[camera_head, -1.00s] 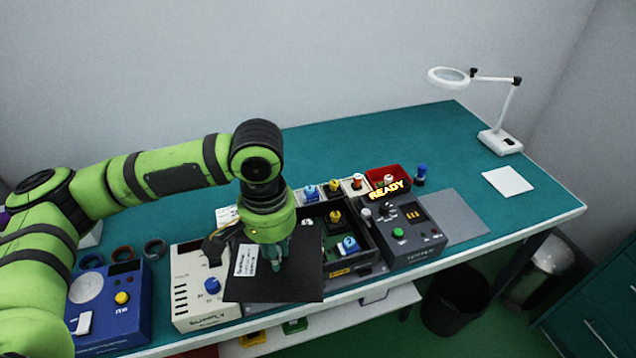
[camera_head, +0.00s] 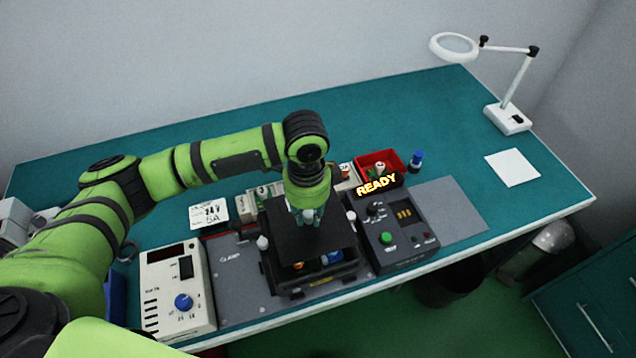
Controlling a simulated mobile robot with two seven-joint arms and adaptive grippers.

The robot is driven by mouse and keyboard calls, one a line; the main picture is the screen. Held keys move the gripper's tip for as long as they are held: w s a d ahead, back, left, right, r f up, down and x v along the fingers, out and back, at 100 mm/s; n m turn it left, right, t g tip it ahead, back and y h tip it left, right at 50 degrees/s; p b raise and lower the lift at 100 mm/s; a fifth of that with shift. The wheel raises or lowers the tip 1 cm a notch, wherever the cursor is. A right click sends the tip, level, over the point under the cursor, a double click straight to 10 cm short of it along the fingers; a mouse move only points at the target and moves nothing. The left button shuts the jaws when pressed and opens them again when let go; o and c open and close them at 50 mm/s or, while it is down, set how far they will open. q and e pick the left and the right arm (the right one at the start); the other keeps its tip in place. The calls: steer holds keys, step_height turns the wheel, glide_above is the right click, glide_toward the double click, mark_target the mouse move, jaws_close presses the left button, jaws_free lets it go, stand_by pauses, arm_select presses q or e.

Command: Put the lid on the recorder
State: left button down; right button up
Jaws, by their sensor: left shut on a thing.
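My left gripper (camera_head: 308,216) points down and is shut on the black lid (camera_head: 300,243), a flat dark plate. The lid hangs over the open recorder (camera_head: 312,286), a black box on a grey plate. The front of the recorder's interior shows below the lid's near edge, with orange and blue parts inside. The lid and gripper hide the rest of the interior. I cannot tell whether the lid touches the box rim. My right gripper is not in view.
A dark tester (camera_head: 395,235) with a green button and a "READY" sign stands close on the right. A cream supply unit (camera_head: 177,290) stands at left. A red bin (camera_head: 380,166) is behind. A grey mat (camera_head: 450,208) is clear at right.

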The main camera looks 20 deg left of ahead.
arm_select(q)
steer(key=shift+w, duration=0.2)
steer(key=shift+s+r, duration=0.1)
steer(key=shift+s, duration=0.1)
steer(key=shift+s+b, duration=0.65)
steer(key=shift+f+b, duration=0.75)
steer(key=shift+f, duration=0.05)
steer(key=shift+w+f, duration=0.15)
steer(key=shift+f, duration=0.9)
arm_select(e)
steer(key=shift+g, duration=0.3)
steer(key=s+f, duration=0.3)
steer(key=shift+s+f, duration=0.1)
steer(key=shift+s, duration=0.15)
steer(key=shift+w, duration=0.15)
